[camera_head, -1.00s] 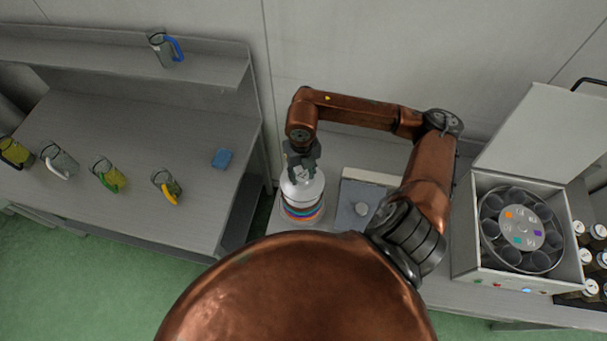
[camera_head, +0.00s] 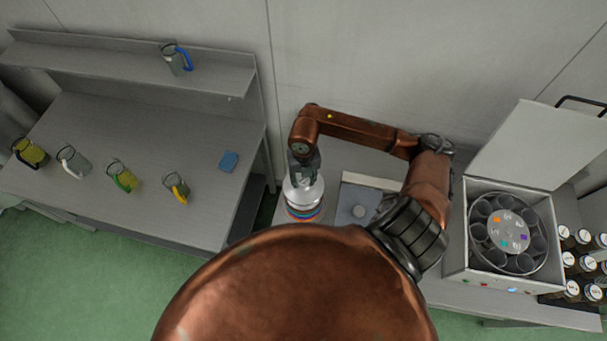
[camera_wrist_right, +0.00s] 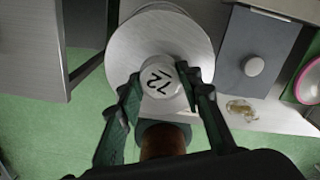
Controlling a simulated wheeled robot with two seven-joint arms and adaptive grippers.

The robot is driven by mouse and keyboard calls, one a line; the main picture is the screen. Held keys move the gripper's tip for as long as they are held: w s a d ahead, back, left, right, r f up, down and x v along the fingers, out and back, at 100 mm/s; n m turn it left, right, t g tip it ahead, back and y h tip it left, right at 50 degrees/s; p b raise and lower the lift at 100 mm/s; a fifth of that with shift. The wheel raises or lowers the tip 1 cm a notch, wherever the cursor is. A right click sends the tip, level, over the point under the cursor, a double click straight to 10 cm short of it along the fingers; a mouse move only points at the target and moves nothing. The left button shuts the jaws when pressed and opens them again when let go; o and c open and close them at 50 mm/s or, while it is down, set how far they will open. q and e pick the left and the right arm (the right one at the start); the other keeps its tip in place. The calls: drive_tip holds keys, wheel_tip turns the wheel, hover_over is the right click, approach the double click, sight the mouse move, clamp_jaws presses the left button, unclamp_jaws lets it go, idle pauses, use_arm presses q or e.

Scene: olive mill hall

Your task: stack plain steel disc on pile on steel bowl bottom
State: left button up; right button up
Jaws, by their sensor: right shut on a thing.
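My right gripper (camera_head: 303,168) points down over the pile, and its jaws (camera_wrist_right: 165,92) are shut on the pale knob of the plain steel disc (camera_head: 303,190). In the right wrist view the disc (camera_wrist_right: 150,35) is a wide grey round with a dark number on its knob. Below it, the pile (camera_head: 304,214) shows coloured bands of red, blue and other colours. The disc looks centred over the pile; I cannot tell whether it touches. The bowl bottom is hidden under the pile and my own body. My left gripper is not in view.
A grey plate with a round knob (camera_head: 358,211) lies right of the pile. Further right stands an open box with a round cup carousel (camera_head: 507,234) and several bottles (camera_head: 580,262).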

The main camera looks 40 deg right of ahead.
sight(304, 185)
drive_tip(key=shift+f+b, duration=0.75)
drive_tip(key=shift+f, duration=0.5)
drive_tip(key=shift+f+b, duration=0.6)
drive_tip(key=shift+f, duration=0.05)
drive_tip(key=o, duration=0.8)
wheel_tip(304, 185, up, 12)
drive_tip(key=shift+r, duration=0.1)
